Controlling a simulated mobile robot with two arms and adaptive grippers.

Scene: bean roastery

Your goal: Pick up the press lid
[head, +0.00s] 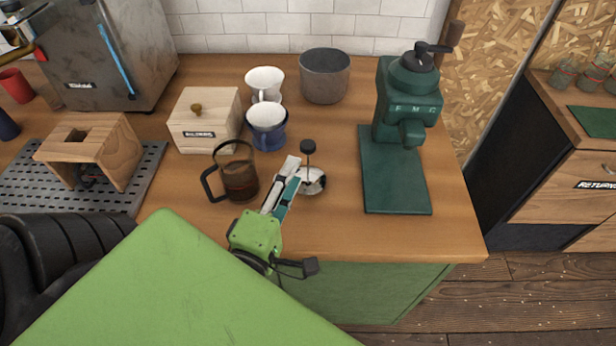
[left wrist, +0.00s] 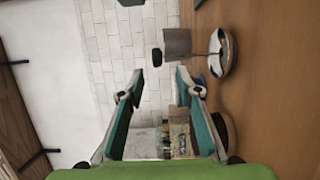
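The press lid (head: 313,183) lies on the wooden counter, a pale shiny disc with a thin upright rod and a black knob (head: 308,147) on top. In the left wrist view the lid (left wrist: 224,52) shows sideways, its knob (left wrist: 157,55) just beyond the fingertips. My left gripper (head: 291,170) is beside the lid, on its left in the head view. In the left wrist view my left gripper (left wrist: 159,82) is open, with nothing held between its fingers. The glass press jug (head: 240,182) stands left of the gripper. My right gripper is not in view.
Two cups (head: 265,82) (head: 268,133), a wooden box (head: 205,122) and a grey pot (head: 325,77) stand behind. A green grinder (head: 408,100) stands right. The counter (head: 340,225) is clear in front of the lid.

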